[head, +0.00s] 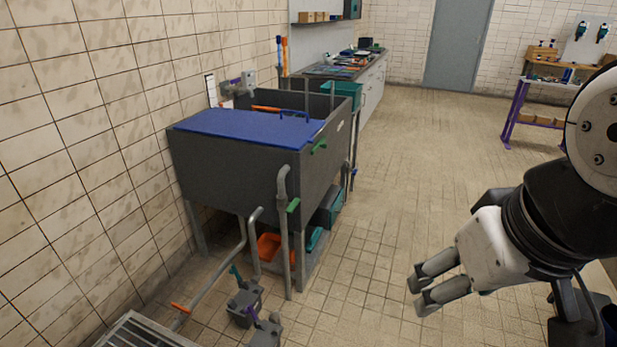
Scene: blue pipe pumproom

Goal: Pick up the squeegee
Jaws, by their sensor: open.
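My gripper (419,294) is at the lower right, with its two fingers apart and nothing between them. It is over the tiled floor, well to the right of the grey sink unit (235,170). I cannot pick out the squeegee for certain. A long orange handle (285,55) and a blue one beside it stand upright behind the sink, their lower ends hidden. An orange bar-like thing (266,108) lies at the sink's back part, partly hidden. Either orange thing could belong to a squeegee, but they are too small to tell.
A blue sheet (240,124) covers the sink's front part. Pipes (284,240) and grey fittings (244,303) stand before it, near a floor grate (145,332). A cluttered counter (340,66) runs behind. The floor between sink and gripper is clear.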

